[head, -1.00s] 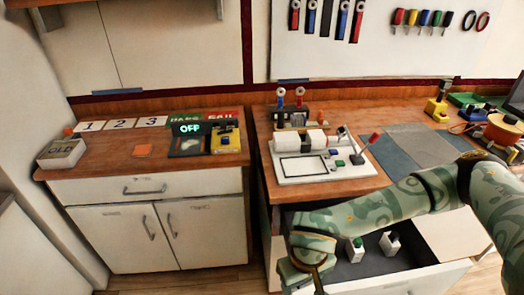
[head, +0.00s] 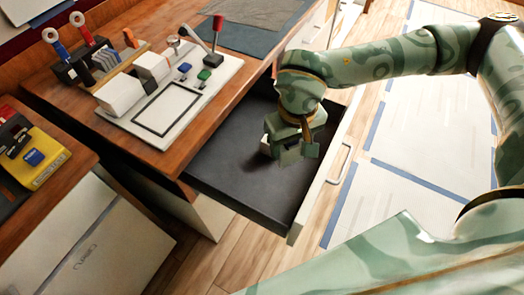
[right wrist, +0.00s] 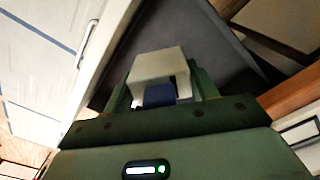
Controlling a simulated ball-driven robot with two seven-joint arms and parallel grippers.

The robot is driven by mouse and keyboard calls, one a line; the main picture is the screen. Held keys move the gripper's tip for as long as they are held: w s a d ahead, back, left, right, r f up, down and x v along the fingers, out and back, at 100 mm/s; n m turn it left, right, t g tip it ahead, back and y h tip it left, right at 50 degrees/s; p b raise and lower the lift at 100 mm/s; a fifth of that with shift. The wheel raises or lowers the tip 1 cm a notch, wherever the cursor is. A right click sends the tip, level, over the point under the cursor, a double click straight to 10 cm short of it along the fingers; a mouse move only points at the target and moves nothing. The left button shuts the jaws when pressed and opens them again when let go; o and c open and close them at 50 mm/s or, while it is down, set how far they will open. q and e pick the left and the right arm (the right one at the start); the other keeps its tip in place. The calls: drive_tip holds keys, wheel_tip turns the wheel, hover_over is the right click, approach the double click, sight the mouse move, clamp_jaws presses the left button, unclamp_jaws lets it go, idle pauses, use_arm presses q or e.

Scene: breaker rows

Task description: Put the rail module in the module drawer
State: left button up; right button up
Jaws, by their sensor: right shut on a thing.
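The module drawer (head: 235,165) is pulled out below the right bench, with a dark inside and a white front. My right gripper (head: 290,152) is over the drawer's inner right part, pointing down. It is shut on the rail module, a white block with a blue part, seen between the fingers in the right wrist view (right wrist: 158,65). In the head view a small white piece (head: 265,145) shows beside the fingers; I cannot tell whether it is the held module or another one. The module's height above the drawer floor is unclear. My left gripper is not in view.
A white board (head: 170,110) with switches and a red-knobbed lever stands on the bench above the drawer. A tool rack (head: 85,62) is behind it. A yellow device (head: 35,155) sits on the left cabinet. The drawer's near floor looks bare.

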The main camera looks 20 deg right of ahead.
drive_tip(key=w+d+r+m+b, duration=0.2)
drive_tip(key=w+r+m, duration=0.3)
drive_tip(key=w, duration=0.4)
drive_tip(key=m+b, duration=0.5)
drive_tip(key=b, duration=1.1)
hover_over(250, 186)
wheel_tip(250, 186, down, 26)
drive_tip(key=shift+f, duration=0.1)
drive_tip(key=shift+d+f, duration=0.1)
drive_tip(key=shift+f, duration=0.2)
drive_tip(key=shift+r, duration=0.25)
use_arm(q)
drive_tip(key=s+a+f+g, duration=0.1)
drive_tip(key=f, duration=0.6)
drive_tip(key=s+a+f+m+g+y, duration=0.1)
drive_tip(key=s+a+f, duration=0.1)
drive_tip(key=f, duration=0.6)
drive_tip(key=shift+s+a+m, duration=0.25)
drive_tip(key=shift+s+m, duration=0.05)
use_arm(e)
drive_tip(key=shift+f, duration=0.1)
